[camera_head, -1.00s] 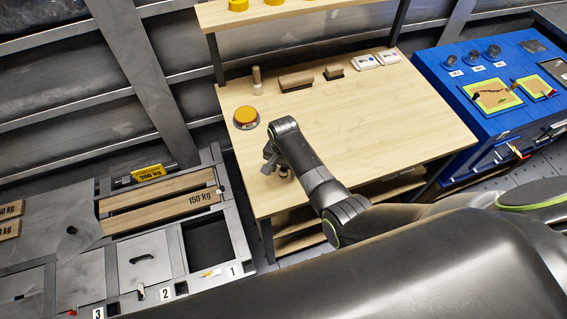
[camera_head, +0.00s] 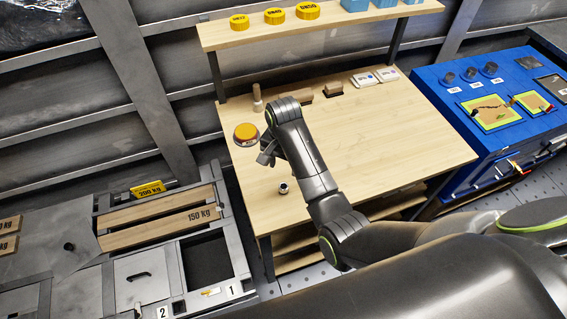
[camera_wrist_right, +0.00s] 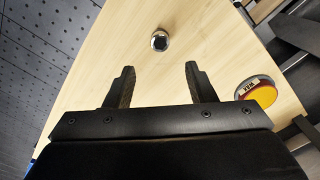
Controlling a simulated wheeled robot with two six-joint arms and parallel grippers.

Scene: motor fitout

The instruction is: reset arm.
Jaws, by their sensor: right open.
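My right arm reaches over the wooden table (camera_head: 390,150) in the head view. My right gripper (camera_head: 266,152) hangs above the table's left part, just right of the orange-topped round disc (camera_head: 246,133). In the right wrist view the gripper (camera_wrist_right: 160,80) is open, with nothing between its two fingers. A small metal cylinder piece (camera_head: 283,188) stands on the table near its front left edge. It also shows in the wrist view (camera_wrist_right: 160,40), beyond the fingertips and apart from them. My left gripper is not in view.
A shelf with yellow weights (camera_head: 274,16) is above the table's back. Wooden blocks and white boxes (camera_head: 364,80) line the back. A blue cabinet (camera_head: 450,95) stands right. A grey rack with wooden 150 kg bars (camera_head: 160,220) stands left. The table's middle right is clear.

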